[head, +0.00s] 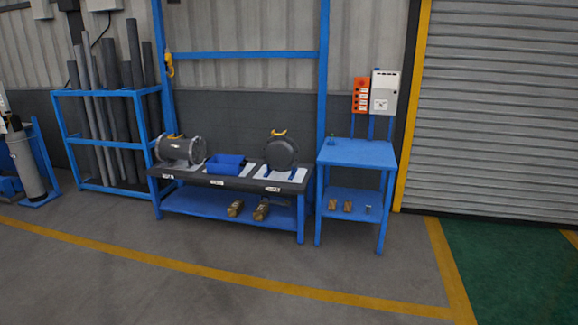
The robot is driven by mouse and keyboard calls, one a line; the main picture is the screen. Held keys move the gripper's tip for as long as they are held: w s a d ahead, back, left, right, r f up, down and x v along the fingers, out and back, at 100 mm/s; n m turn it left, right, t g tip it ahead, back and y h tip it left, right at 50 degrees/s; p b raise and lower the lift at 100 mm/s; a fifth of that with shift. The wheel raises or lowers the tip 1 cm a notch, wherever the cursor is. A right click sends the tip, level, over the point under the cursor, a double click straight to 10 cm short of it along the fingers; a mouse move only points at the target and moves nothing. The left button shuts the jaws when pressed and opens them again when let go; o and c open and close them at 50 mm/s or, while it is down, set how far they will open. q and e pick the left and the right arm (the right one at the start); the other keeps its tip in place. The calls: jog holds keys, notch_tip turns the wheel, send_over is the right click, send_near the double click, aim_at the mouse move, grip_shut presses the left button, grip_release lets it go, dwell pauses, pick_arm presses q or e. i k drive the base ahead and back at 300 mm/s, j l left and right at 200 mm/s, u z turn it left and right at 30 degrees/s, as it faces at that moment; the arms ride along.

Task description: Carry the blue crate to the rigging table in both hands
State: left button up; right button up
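The blue crate (226,165) sits on a long, low table with a dark top (186,176) and a blue frame. It stands between a grey flanged shell (180,149) on its left and a round dark flanged part (281,153) on its right. A taller blue table (357,153) stands just to the right, with a small green item near its left edge. I cannot tell from the frame which table is the rigging table. Neither of my grippers is in view.
Bare floor with a yellow line (215,272) lies before the tables. A blue pipe rack (108,141) and a grey cylinder (26,165) stand at left. A blue frame post (322,80) rises behind the tables. A closed roller door (500,110) is at right.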

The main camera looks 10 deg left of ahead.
aim_at(356, 155)
jog(key=i+j+u, duration=0.4)
jog(key=i, duration=0.5)
jog(key=i+j+u, duration=0.1)
jog(key=i+u, duration=0.3)
jog(key=i, duration=0.55)
jog(key=i+l+u, duration=0.2)
jog(key=i+u, duration=0.15)
jog(key=i, duration=0.6)
jog(key=i+z, duration=0.15)
jog(key=i, duration=0.45)
jog(key=i+z, duration=0.1)
jog(key=i, duration=0.5)
jog(key=i+z, duration=0.15)
jog(key=i, duration=0.5)
jog(key=i+j+z, duration=0.15)
jog(key=i, duration=0.45)
jog(key=i+j+z, duration=0.1)
jog(key=i, duration=0.5)
jog(key=i+z, duration=0.25)
jog(key=i, duration=0.2)
jog(key=i+j+z, duration=0.25)
jog(key=i, duration=0.15)
jog(key=i+j+z, duration=0.25)
jog(key=i, duration=0.15)
jog(key=l, duration=0.1)
